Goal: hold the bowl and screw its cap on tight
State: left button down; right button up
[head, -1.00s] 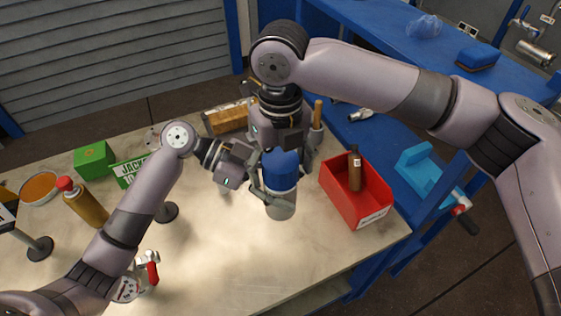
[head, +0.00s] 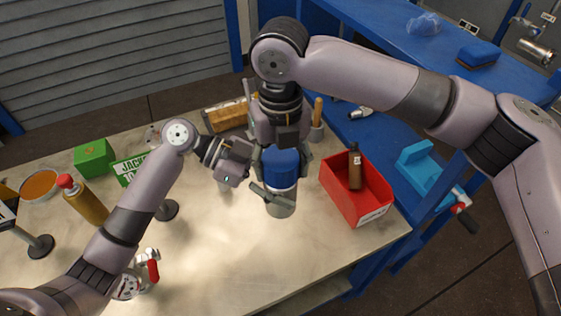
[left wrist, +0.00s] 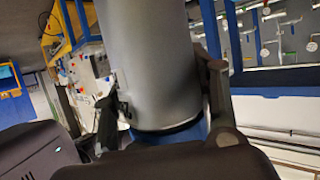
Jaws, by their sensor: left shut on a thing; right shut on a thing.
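The bowl (head: 281,210), a pale grey cylindrical vessel, stands upright near the table's right side. Its blue cap (head: 281,168) sits on top; whether it is fully seated I cannot tell. My left gripper (head: 272,194) comes in from the left and is shut around the vessel's body below the cap. In the left wrist view the bowl (left wrist: 152,60) is a large grey cylinder between the left fingers (left wrist: 163,118). My right gripper (head: 281,157) reaches down from above and is shut on the cap, with fingers at its sides.
A red bin (head: 345,205) with a brown bottle (head: 355,170) stands just right of the bowl. A wooden box (head: 226,117) is behind. The table front (head: 225,260) is clear.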

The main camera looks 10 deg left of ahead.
jog(key=m, duration=0.8)
jog(key=shift+w, duration=0.1)
jog(key=o, duration=1.3)
jog(key=shift+c, duration=0.2)
jog(key=shift+a+r, duration=0.15)
jog(key=shift+r, duration=2.15)
jog(key=shift+c, duration=0.3)
